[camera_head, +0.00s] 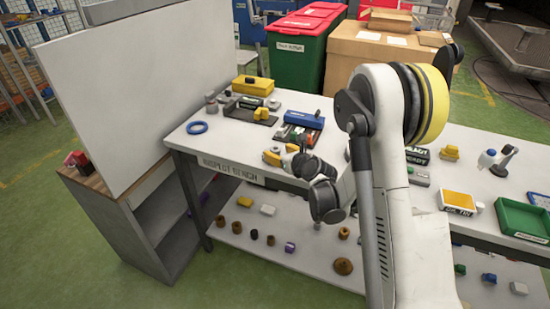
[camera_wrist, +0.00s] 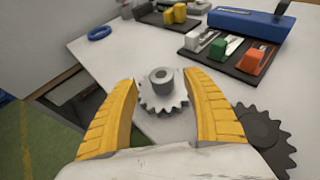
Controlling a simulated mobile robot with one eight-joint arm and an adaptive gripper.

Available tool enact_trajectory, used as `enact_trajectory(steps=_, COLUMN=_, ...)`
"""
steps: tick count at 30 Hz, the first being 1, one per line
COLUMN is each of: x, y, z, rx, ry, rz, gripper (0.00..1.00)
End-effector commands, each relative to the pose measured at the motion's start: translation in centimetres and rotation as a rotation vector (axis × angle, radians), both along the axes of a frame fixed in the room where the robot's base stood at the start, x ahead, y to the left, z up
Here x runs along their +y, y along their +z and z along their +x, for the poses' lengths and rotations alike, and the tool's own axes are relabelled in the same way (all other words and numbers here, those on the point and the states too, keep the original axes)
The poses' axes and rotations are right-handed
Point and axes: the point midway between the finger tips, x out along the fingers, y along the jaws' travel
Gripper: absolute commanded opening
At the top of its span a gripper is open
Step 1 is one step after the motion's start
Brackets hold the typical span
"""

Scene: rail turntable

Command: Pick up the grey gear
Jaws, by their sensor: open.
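The grey gear (camera_wrist: 162,97), toothed with a raised round hub and a dark bore, lies flat near the bench edge in the wrist view. My gripper (camera_wrist: 160,77), with yellow ridged fingers, is open. One finger is on each side of the gear, and gaps show between the fingers and the gear's teeth. Part of the gear's near side is close to my gripper's pale body. In the head view my gripper (camera_head: 279,153) is low over the bench's front part, and I cannot make out the gear clearly there.
A dark gear (camera_wrist: 262,128) lies close to the right finger, partly hidden by my gripper. A black tray (camera_wrist: 222,62) with several coloured pieces and a blue block (camera_wrist: 245,24) are beyond. A blue ring (camera_wrist: 100,32) lies far left. Clear white bench (camera_wrist: 100,58) is left of the gear.

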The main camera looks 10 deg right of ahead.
Motion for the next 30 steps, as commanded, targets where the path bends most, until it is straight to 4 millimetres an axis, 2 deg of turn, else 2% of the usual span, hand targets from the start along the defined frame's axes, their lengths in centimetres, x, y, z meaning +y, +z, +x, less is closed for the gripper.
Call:
enact_trajectory(steps=3, x=0.3, y=-1.0, z=1.9, rx=0.000, ry=0.001, rz=0.000, gripper=0.58)
enact_trajectory(steps=6, x=0.5, y=-1.3, z=2.9, rx=0.000, ry=0.001, rz=0.000, gripper=0.58)
enact_trajectory(steps=14, x=0.5, y=-1.3, z=3.2, rx=0.000, ry=0.000, rz=0.000, gripper=0.58)
enact_trajectory(steps=15, x=0.5, y=-1.3, z=3.2, rx=0.000, ry=0.000, rz=0.000, gripper=0.53)
enact_trajectory(steps=20, x=0.5, y=-1.3, z=3.2, rx=0.000, ry=0.000, rz=0.000, gripper=0.04)
enact_trajectory(steps=21, x=0.5, y=-1.3, z=3.2, rx=0.000, ry=0.000, rz=0.000, gripper=0.00)
enact_trajectory(steps=30, x=0.5, y=-1.2, z=3.2, rx=0.000, ry=0.000, rz=0.000, gripper=0.00)
